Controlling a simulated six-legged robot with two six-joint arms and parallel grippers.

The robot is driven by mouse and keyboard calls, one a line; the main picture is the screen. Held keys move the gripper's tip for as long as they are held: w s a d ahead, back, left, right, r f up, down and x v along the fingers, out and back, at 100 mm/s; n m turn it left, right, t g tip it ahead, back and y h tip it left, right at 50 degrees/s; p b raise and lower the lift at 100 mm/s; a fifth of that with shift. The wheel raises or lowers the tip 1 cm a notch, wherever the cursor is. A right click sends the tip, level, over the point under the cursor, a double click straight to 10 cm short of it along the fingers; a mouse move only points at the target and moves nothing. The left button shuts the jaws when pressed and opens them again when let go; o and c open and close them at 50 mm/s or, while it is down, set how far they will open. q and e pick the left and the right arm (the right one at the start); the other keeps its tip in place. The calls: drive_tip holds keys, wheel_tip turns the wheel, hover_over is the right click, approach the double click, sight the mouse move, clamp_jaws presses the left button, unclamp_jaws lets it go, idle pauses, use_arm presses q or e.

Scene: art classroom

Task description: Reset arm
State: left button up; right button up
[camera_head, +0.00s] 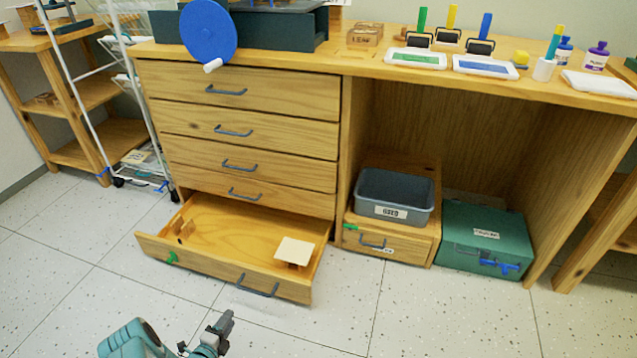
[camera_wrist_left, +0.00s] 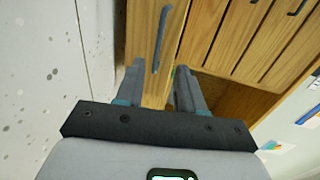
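My left gripper (camera_head: 222,326) is low at the bottom of the head view, in front of the cabinet and apart from the open bottom drawer (camera_head: 225,269). In the left wrist view its two fingers (camera_wrist_left: 158,78) stand apart with nothing held between them. Beyond the fingertips, that view shows a wooden drawer front with a dark handle (camera_wrist_left: 161,38). The bottom drawer is pulled out, with a pale square piece (camera_head: 295,251) at its right and a small wooden piece (camera_head: 183,229) at its left. My right gripper is in neither view.
The wooden desk (camera_head: 370,66) holds paint trays, rollers and bottles. Below it are a grey bin (camera_head: 395,190) on a small wooden drawer box and a green case (camera_head: 487,235). A white rack (camera_head: 100,90) stands left. The speckled floor (camera_head: 430,320) in front is clear.

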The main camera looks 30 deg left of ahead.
use_arm(q)
drive_tip(key=w+d+r+m+t+h+p, duration=0.2)
drive_tip(key=w+d+r+m+h, duration=0.3)
drive_tip(key=w+d+r, duration=1.2)
drive_tip(key=w+d+r+n+g+h, duration=0.25)
drive_tip(key=d+n+g, duration=0.2)
drive_tip(key=d, duration=0.65)
drive_tip(key=s+d+n+g, duration=0.4)
drive_tip(key=s+d+n, duration=0.3)
drive_tip(key=s, duration=0.4)
drive_tip(key=s+d+f+n+g, duration=0.1)
drive_tip(key=s+f+n+g, duration=0.1)
drive_tip(key=s+n+g, duration=0.5)
drive_tip(key=s+d+f+n+g, duration=0.15)
drive_tip(key=s+n, duration=0.35)
drive_tip(key=s, duration=0.6)
wheel_tip(320, 180, up, 34)
drive_tip(key=s+d+p, duration=0.1)
drive_tip(key=p, duration=3.3)
drive_tip(key=shift+s+f+m, duration=0.2)
drive_tip(key=shift+f+m, duration=0.05)
drive_tip(key=shift+m, duration=0.1)
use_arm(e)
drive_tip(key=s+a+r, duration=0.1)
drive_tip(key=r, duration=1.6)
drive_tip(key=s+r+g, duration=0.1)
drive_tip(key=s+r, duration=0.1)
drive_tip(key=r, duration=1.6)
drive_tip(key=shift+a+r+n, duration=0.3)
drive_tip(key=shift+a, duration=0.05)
